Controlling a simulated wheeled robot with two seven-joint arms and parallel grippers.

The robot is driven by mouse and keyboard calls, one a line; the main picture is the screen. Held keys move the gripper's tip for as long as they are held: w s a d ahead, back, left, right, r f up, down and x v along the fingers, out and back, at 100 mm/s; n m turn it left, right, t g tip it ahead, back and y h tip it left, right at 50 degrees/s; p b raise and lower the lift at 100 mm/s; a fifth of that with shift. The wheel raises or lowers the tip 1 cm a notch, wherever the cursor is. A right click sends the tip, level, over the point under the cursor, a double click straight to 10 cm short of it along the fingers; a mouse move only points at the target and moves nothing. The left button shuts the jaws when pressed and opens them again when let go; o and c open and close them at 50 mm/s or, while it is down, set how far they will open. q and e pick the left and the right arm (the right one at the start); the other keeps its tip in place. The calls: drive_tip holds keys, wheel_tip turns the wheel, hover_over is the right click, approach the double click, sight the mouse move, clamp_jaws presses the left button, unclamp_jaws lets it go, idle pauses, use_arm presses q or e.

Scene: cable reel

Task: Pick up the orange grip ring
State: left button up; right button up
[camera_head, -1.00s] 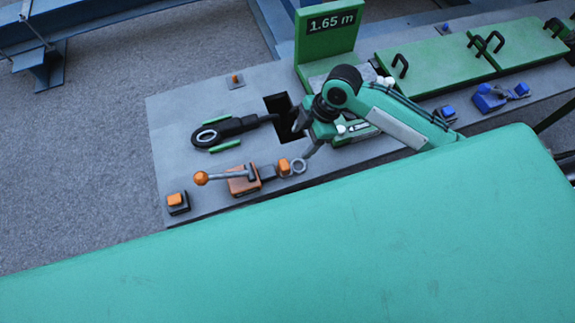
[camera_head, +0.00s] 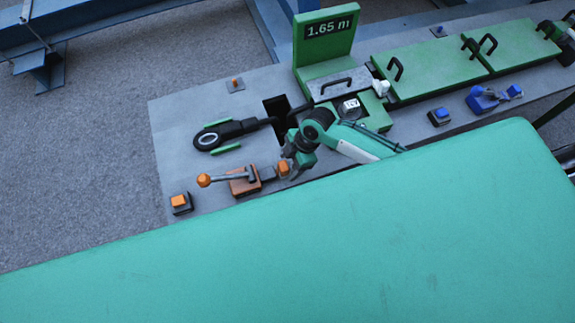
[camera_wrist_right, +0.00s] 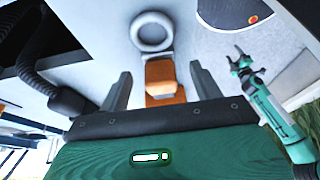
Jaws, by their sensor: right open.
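The orange grip ring shows in the right wrist view as a grey ring (camera_wrist_right: 152,32) with an orange block (camera_wrist_right: 160,78) on its near side. In the head view its orange block (camera_head: 284,168) shows beside my right gripper (camera_head: 292,168), which hides the grey ring. In the right wrist view my right gripper (camera_wrist_right: 160,88) is open, one finger on each side of the orange part, with gaps on both sides. A second green arm with a small gripper (camera_wrist_right: 240,62) shows at the right of that view, likely my left; its jaws are too small to judge.
Left of the ring is an orange-knobbed lever (camera_head: 204,180) on a brown block (camera_head: 244,184). Behind is a black cable end with a ring (camera_head: 208,141) near a dark square opening (camera_head: 277,105). A green sign reading 1.65 m (camera_head: 327,29) stands farther back.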

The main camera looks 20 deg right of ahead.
sight(287, 165)
drive_tip(key=shift+x, duration=1)
drive_tip(key=shift+r, duration=0.1)
drive_tip(key=c, duration=1.2)
wheel_tip(287, 165, up, 20)
drive_tip(key=b, duration=0.3)
